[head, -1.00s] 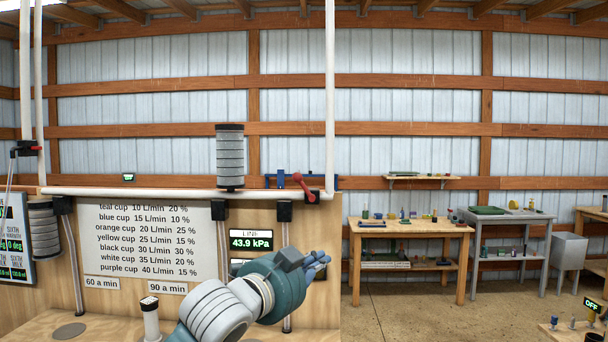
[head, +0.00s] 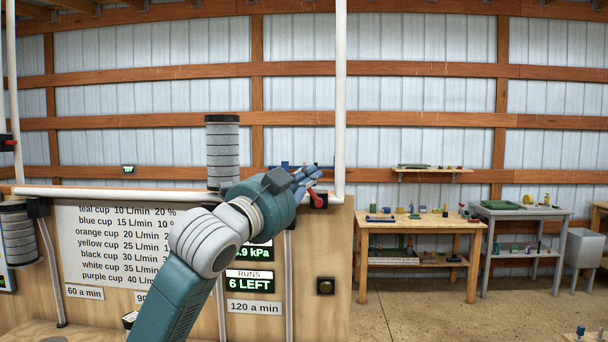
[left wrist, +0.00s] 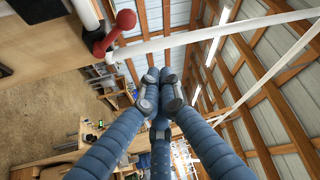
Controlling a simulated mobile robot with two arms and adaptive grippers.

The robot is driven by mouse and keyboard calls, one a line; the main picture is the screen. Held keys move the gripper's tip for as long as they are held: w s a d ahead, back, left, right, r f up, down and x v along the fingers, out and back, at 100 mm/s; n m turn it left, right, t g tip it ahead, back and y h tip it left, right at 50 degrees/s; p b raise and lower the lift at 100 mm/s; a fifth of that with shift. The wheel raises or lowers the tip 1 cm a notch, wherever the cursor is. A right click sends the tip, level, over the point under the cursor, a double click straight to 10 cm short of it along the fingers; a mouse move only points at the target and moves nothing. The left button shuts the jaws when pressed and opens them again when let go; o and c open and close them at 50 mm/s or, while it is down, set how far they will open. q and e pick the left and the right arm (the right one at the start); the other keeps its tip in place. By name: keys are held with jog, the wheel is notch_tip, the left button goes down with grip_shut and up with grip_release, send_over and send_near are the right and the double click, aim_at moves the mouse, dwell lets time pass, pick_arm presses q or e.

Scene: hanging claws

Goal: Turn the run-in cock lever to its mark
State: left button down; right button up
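The red cock lever (head: 318,198) sits on the white pipe at the right end of the wooden panel. In the left wrist view the lever (left wrist: 122,28) shows whole, with a round knob, slanting up and right from its red base. My left gripper (head: 312,172) is just in front of it in the head view and hides part of it. In the left wrist view the gripper's fingertips (left wrist: 160,95) are drawn together with nothing between them. The lever lies up and left of them, apart in that view. I cannot make out a mark. My right gripper is not in view.
The white horizontal pipe (head: 110,192) runs along the panel top and meets an upright pipe (head: 340,90). A ribbed grey cylinder (head: 223,150) stands on it. Below are a cup chart (head: 120,235) and a "6 LEFT" display (head: 249,285). A workbench (head: 420,226) stands behind, right.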

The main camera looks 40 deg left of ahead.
pick_arm(q)
jog(key=r+p, duration=0.1)
jog(key=p, duration=0.2)
send_over(309, 189)
jog(key=d, duration=0.5)
jog(key=a, duration=0.1)
jog(key=s+a+f, duration=0.1)
jog(key=s+a+p, duration=0.1)
jog(key=shift+a+f, duration=0.2)
jog(key=shift+f, duration=0.1)
jog(key=shift+s, duration=0.1)
jog(key=shift+s+a+f+n+b, duration=0.1)
jog(key=shift+a+n+b, duration=0.15)
jog(key=shift+n+b, duration=0.15)
